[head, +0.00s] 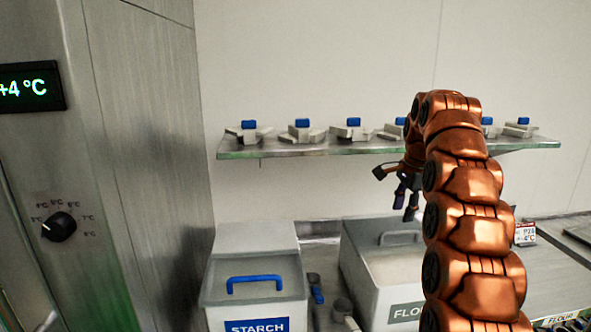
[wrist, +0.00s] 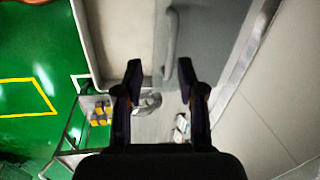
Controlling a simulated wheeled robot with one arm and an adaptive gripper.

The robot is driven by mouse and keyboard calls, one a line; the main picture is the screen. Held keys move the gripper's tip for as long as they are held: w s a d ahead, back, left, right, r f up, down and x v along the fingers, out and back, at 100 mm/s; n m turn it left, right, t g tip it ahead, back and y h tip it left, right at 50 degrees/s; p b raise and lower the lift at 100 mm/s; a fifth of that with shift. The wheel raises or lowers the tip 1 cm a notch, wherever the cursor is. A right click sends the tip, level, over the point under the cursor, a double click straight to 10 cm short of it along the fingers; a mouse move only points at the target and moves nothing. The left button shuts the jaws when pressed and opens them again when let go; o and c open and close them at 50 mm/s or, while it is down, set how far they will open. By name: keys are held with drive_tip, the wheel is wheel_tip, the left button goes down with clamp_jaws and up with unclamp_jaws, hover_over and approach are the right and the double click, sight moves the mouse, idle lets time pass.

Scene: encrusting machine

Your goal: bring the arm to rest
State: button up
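My orange arm rises at the right of the head view and bends over at the top. My gripper (head: 406,196) hangs from it, pointing down, in front of the wall and above the flour bin (head: 384,258). In the wrist view my gripper (wrist: 162,85) has its two dark fingers spread apart with nothing between them. The grey handle of a bin (wrist: 172,48) shows beyond the fingertips, apart from them.
A glass shelf (head: 340,148) with several white pieces with blue tops runs behind my arm. A starch bin (head: 255,285) with a blue handle stands left of the flour bin. A steel cabinet (head: 150,150) with a dial fills the left. Green floor (wrist: 35,50) lies open at left.

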drive_tip(key=s+a+f+n+g, duration=0.1)
drive_tip(key=s+a+n, duration=0.35)
drive_tip(key=s, duration=0.55)
drive_tip(key=s+a+f+n+g, duration=0.1)
drive_tip(key=s+a+n, duration=0.35)
drive_tip(key=s, duration=0.65)
drive_tip(key=s+a+f+n+g, duration=0.1)
drive_tip(key=s+f+n, duration=0.2)
drive_tip(key=s, duration=1)
drive_tip(key=s+a+f+n, duration=0.2)
drive_tip(key=s+f, duration=0.7)
drive_tip(key=s, duration=0.5)
drive_tip(key=shift+f+n+g, duration=0.35)
drive_tip(key=shift+n+g, duration=0.05)
drive_tip(key=shift+n, duration=0.5)
